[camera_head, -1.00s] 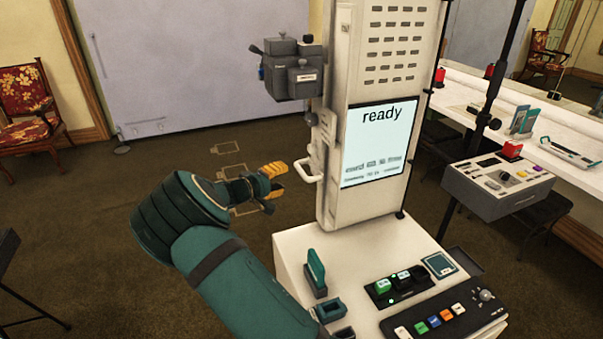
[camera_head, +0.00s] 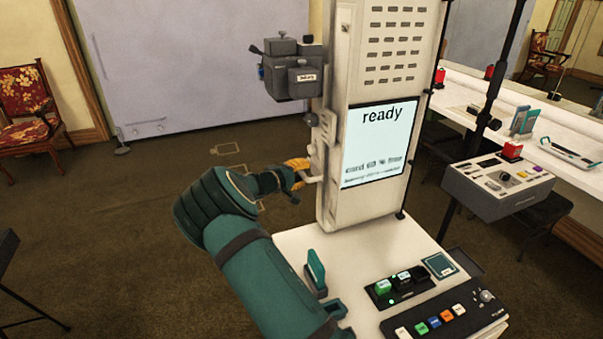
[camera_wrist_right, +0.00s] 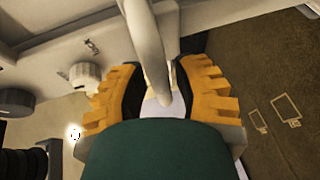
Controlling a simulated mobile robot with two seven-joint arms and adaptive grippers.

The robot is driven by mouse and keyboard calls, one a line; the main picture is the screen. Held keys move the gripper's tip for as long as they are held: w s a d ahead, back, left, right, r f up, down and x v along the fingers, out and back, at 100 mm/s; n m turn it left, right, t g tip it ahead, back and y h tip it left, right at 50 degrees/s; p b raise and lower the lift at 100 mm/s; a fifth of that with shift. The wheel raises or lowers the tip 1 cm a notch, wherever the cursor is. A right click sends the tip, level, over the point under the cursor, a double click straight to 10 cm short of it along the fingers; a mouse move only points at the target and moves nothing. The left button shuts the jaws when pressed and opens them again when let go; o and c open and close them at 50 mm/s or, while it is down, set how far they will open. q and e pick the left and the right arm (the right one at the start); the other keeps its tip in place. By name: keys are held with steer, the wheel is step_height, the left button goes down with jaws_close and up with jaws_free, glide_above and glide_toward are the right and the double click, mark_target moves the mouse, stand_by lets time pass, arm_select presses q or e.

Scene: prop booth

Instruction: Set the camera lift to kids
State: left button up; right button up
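The camera lift is a dark grey camera box (camera_head: 292,72) on the side of a tall white column (camera_head: 335,205). A white handle (camera_head: 314,180) sticks out low on the column's left side. My right gripper (camera_head: 299,173), with orange fingers, is at this handle. In the right wrist view the handle (camera_wrist_right: 150,50) runs between the two fingers (camera_wrist_right: 158,92), with gaps visible beside it, so the gripper looks open around it. A pale knob (camera_wrist_right: 85,75) is left of the fingers, with small lettering I cannot read. My left gripper is out of view.
The column's screen (camera_head: 380,143) reads "ready". A white cabinet top (camera_head: 345,250) below it carries a button panel (camera_head: 440,318) and a teal upright piece (camera_head: 316,270). A grey control box (camera_head: 497,190) stands right. The carpet left of the column is open.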

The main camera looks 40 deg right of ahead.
jaws_close()
steer(key=shift+f, duration=0.15)
steer(key=shift+f+b, duration=0.25)
steer(key=shift+b, duration=0.1)
step_height(320, 180, down, 13)
steer(key=b, duration=0.9)
steer(key=shift+s, duration=0.1)
steer(key=o, duration=0.5)
jaws_free()
steer(key=shift+r, duration=0.15)
